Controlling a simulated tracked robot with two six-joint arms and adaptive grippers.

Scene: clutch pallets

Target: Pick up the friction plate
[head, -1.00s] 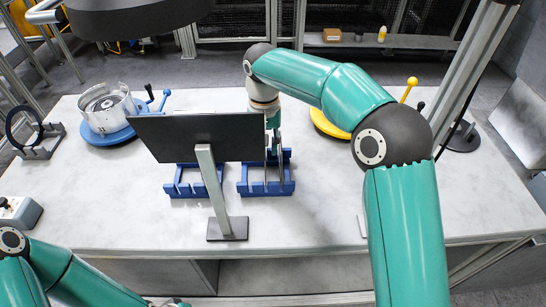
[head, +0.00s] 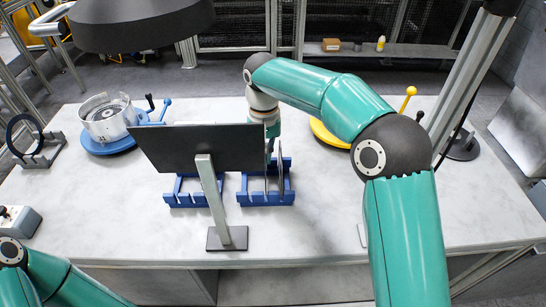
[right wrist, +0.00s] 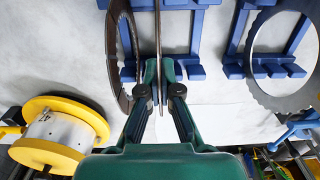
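A thin friction plate (right wrist: 158,35), seen edge-on with a brownish edge, stands upright in a blue rack in the right wrist view. My right gripper (right wrist: 159,76) has its fingertips close together, one on each side of this plate, and looks shut on it. Another dark, ring-shaped plate (right wrist: 115,55) stands just left of the fingers, apart from them. In the head view the right gripper is mostly hidden by its own arm and the dark panel, above the right blue rack (head: 267,198). My left gripper is out of view; only its arm shows at lower left.
A dark panel on a post (head: 205,148) stands in front of the left blue rack (head: 185,199). A clutch housing on a blue turntable (head: 108,146) is at left, beside a black ring on a stand (head: 36,162). A yellow disc (head: 326,134) is at right.

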